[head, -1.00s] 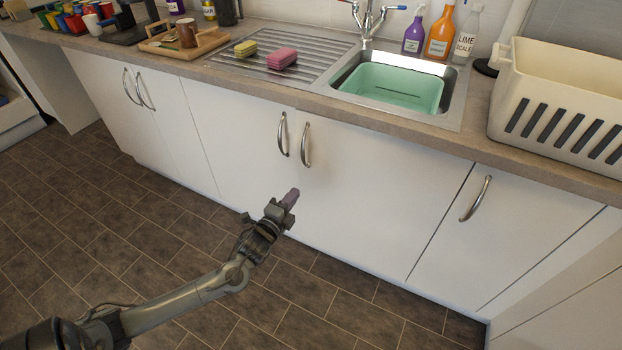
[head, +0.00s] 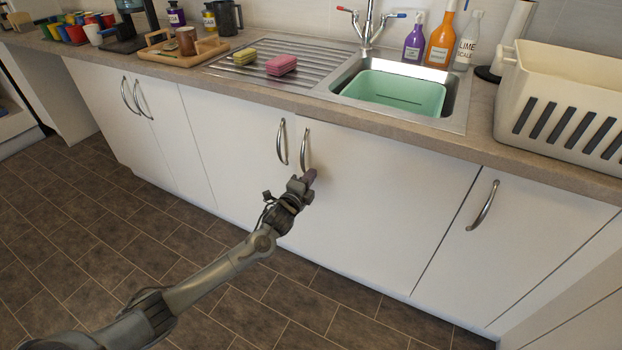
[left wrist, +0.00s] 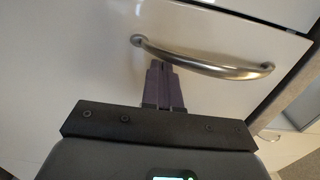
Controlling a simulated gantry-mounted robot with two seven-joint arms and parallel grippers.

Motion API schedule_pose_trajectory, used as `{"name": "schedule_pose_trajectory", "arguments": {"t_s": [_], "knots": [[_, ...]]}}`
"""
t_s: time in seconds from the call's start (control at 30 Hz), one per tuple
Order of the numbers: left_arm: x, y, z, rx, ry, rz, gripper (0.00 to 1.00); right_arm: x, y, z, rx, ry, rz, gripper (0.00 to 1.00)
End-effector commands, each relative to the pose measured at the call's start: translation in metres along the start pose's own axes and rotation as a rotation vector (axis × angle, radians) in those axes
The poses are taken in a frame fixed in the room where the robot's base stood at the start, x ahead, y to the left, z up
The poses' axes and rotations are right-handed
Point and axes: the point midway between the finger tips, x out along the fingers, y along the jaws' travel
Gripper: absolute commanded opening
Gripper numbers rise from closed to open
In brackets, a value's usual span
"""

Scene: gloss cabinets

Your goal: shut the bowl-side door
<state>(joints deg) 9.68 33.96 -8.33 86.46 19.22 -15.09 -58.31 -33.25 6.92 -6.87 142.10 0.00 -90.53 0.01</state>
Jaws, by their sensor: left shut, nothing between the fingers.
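The bowl-side door (head: 385,205) is the white gloss door under the sink bowl (head: 400,92). It looks flush or nearly flush with the cabinet front; a small gap cannot be told. Its curved metal handle (head: 305,148) is at its left edge and shows large in the left wrist view (left wrist: 205,66). My left gripper (head: 309,177) is shut and empty, in front of this door just below the handle's lower end. In the left wrist view the closed fingers (left wrist: 163,78) point at the door beside one handle end, with their reflection beyond. Contact cannot be told. My right gripper is out of view.
The drainer-side door (head: 235,140) is left of it, its handle (head: 282,142) close by. Another white door (head: 510,240) is to the right. The worktop holds sponges (head: 281,65), bottles (head: 441,40) and a cream basket (head: 570,100). The tiled floor (head: 110,240) is clear.

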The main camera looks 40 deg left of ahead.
Motion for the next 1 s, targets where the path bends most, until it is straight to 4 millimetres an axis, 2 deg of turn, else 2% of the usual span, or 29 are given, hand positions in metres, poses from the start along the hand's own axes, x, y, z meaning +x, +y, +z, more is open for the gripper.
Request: {"name": "schedule_pose_trajectory", "arguments": {"t_s": [0.2, 0.53, 0.8, 1.0], "knots": [[0.008, 0.000, 0.000, 0.000, 0.001, 0.000, 0.00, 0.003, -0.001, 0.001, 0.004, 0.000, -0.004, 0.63], [0.009, 0.000, 0.000, 0.000, 0.002, 0.000, 0.00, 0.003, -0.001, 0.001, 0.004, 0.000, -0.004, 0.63], [0.034, 0.000, 0.002, 0.000, 0.056, 0.000, 0.00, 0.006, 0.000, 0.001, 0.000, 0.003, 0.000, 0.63], [0.035, 0.003, 0.002, 0.000, 0.059, 0.008, 0.00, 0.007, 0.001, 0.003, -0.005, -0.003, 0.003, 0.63]]}}
